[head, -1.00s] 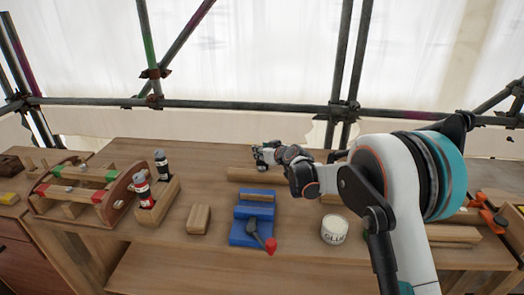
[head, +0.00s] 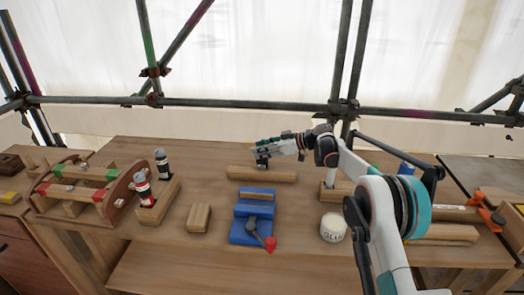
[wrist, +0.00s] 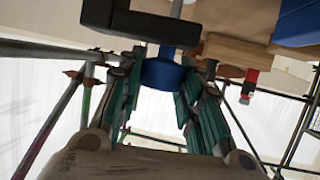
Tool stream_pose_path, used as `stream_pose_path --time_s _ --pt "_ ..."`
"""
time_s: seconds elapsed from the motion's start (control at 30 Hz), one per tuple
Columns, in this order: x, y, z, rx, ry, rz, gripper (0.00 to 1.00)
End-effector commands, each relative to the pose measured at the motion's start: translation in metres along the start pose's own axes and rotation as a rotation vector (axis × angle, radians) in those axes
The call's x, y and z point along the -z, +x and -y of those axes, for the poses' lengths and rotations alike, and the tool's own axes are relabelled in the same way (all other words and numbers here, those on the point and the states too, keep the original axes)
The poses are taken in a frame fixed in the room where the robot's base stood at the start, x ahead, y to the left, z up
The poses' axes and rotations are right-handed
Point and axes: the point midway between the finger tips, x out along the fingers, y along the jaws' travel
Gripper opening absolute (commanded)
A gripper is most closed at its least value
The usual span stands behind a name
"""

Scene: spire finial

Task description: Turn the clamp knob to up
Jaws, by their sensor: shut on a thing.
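A blue clamp (head: 243,232) stands on the workbench near the middle of the head view. Its dark lever knob (head: 253,224) has a red end (head: 270,244) that points down and to the right. My gripper (head: 262,158) is above the bench's far part, behind the clamp and apart from the knob. In the wrist view, my gripper's teal-lined fingers (wrist: 160,95) are shut on a blue round part (wrist: 160,73). A dark bar and a pale shaft are beside this part; its full shape is hidden. Another blue block, likely the clamp, shows at the wrist view's upper right (wrist: 300,22).
A long wooden block (head: 262,174) lies below my gripper. A glue pot (head: 333,228) stands right of the clamp, and a small wood block (head: 199,218) left of it. Two bottles (head: 144,190) stand in a holder farther left. Scaffold poles (head: 240,105) run behind the bench.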

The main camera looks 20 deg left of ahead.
Motion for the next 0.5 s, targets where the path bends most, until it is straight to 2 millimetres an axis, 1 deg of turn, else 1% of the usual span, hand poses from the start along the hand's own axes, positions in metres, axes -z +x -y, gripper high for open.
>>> stream_pose_path --time_s 0.03,0.5 --pt "-0.0031 0.0005 -0.0006 0.016 -0.006 0.003 0.09" --pt "-0.0031 0.0009 0.0001 0.128 -0.052 0.004 0.09"
